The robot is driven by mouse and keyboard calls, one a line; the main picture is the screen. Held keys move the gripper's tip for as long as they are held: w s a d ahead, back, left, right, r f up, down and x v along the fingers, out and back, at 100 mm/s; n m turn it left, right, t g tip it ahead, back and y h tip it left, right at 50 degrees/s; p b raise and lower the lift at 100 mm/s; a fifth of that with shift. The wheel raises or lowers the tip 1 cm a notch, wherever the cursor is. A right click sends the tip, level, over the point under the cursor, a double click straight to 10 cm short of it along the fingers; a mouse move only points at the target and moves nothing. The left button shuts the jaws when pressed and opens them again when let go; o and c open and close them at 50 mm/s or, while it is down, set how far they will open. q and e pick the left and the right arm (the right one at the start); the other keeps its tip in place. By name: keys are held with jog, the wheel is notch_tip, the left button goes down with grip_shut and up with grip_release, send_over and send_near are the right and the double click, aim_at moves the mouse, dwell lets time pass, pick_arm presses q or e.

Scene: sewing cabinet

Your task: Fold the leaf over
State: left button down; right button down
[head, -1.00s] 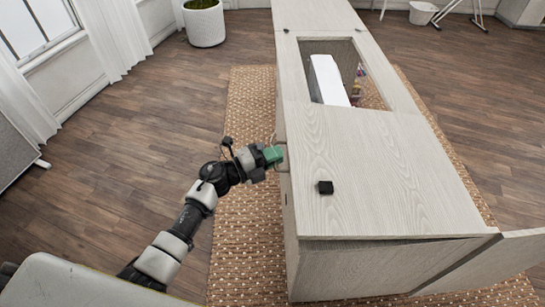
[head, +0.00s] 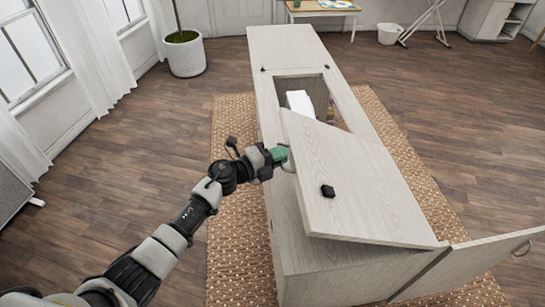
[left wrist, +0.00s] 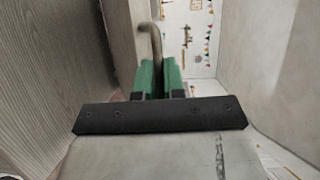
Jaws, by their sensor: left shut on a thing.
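The leaf (head: 365,205) is a pale wood-grain panel at the near end of the sewing cabinet (head: 320,275). Its left edge is lifted, so it tilts up above the cabinet body, with the right side lower. A small black block (head: 328,191) sits on its upper face. My left gripper (head: 281,154), with green fingers, is at the leaf's raised left edge, shut on a curved handle (head: 291,163). In the left wrist view the grey handle (left wrist: 153,45) rises from between the green fingers (left wrist: 160,72). My right gripper is not in view.
An opening in the cabinet top holds a white machine (head: 300,103). A cabinet door (head: 485,258) stands open at the near right. A woven rug (head: 240,235) lies under the cabinet. A potted plant (head: 184,53) stands at the back left. The floor on the left is clear.

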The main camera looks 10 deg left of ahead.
pick_arm(q)
jog(key=shift+w+d+r, duration=0.15)
jog(key=shift+d+r, duration=0.2)
jog(key=shift+r, duration=0.45)
jog(key=c, duration=1.3)
grip_release()
jog(key=shift+f, duration=0.1)
jog(key=shift+o, duration=0.2)
jog(key=shift+s+a+f, duration=0.15)
jog(key=shift+s+a, duration=0.05)
jog(key=shift+a, duration=0.15)
jog(key=b+v, duration=0.1)
jog(key=v, duration=0.9)
